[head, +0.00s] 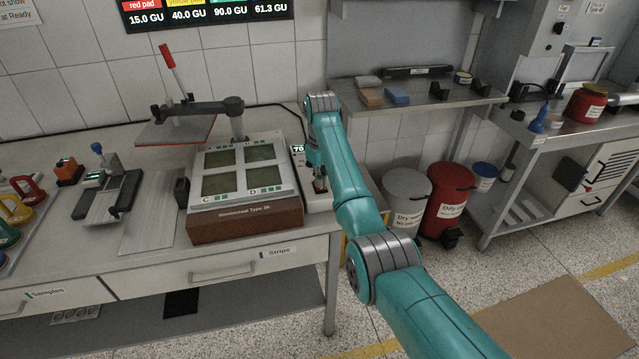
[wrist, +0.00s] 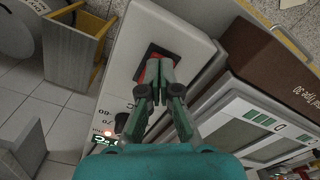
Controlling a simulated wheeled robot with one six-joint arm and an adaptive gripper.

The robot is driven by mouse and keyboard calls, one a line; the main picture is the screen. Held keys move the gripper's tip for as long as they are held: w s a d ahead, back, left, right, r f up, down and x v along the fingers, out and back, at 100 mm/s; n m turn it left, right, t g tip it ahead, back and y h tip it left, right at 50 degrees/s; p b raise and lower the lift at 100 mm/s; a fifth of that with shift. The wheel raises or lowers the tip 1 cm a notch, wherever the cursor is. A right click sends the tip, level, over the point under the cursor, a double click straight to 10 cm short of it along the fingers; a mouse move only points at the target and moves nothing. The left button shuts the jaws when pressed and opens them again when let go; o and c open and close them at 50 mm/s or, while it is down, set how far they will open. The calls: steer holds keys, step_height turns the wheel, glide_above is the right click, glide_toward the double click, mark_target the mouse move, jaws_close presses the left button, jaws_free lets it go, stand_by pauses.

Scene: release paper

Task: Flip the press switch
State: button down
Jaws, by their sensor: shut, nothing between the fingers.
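The press switch (wrist: 144,72) is a red rocker in a dark frame on the light face of a control box (wrist: 125,50). My gripper (wrist: 159,66) is shut and empty, its fingertips over the switch and hiding part of it. I cannot tell whether they touch it. In the head view the control box (head: 318,203) stands to the right of the press (head: 245,222), with a small display (head: 298,149) reading 70. My gripper (head: 320,186) points down at the box there, and the switch is mostly hidden.
The press has a brown base and a top plate with several green pads; its red-handled arm (head: 175,134) is swung out left. Bins, a grey one (head: 407,190) and a red one (head: 450,190), stand on the floor to the right. A shelf (head: 420,100) is behind my arm.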

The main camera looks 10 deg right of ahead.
steer(key=shift+r, duration=3.4)
